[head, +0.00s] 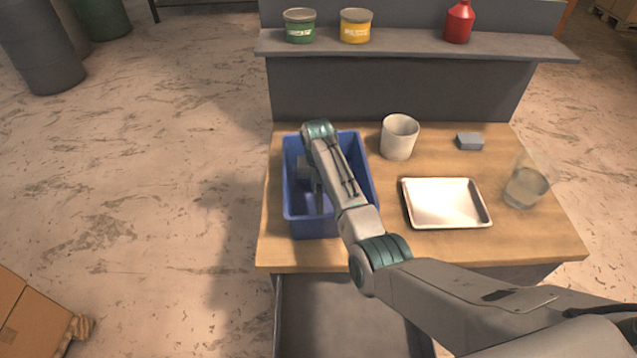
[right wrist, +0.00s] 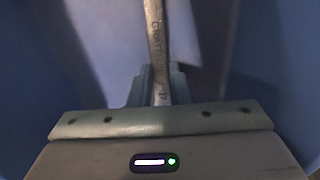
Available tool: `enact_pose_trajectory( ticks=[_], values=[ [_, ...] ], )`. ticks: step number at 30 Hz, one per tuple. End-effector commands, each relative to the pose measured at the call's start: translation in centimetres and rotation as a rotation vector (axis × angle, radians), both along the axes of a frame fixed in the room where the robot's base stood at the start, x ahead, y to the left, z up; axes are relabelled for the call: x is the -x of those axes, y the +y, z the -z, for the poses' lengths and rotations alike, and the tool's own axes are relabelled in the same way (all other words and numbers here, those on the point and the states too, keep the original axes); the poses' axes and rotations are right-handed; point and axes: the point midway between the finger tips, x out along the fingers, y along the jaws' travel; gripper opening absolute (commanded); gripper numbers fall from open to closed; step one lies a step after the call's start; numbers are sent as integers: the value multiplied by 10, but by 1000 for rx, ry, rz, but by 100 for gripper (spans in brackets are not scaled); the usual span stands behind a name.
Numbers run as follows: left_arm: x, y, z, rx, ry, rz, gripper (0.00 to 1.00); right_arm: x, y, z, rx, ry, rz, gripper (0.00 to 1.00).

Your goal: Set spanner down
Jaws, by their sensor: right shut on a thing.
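The spanner (right wrist: 155,40) is a grey metal bar with lettering on its shank. In the right wrist view it runs from between my fingers up to the top edge. My right gripper (right wrist: 158,85) is shut on it. In the head view my right gripper (head: 312,180) is down inside the blue bin (head: 316,229), which stands at the left of the wooden worktop. Blue walls surround the gripper in the wrist view. I cannot tell whether the spanner touches the bin's floor; its ends are hidden. My left gripper is out of view.
Right of the bin are a whitish cup (head: 398,138), a white tray (head: 445,205), a small grey-blue block (head: 469,142) and a clear glass (head: 525,187). A shelf (head: 400,45) behind holds two tins and a red bottle (head: 459,22). An open drawer (head: 340,315) is below.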

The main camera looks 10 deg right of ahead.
Motion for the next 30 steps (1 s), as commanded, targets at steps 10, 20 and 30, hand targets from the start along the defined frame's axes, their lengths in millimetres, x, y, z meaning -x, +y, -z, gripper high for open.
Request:
enact_pose_trajectory(
  ticks=[10, 20, 30],
  values=[
    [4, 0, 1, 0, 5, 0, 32, 0, 0, 2, 0, -1, 0, 30],
    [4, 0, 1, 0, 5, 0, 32, 0, 0, 1, 0, -1, 0, 38],
    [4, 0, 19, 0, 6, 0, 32, -1, 1, -47, -2, -8, 1, 38]
  ],
)
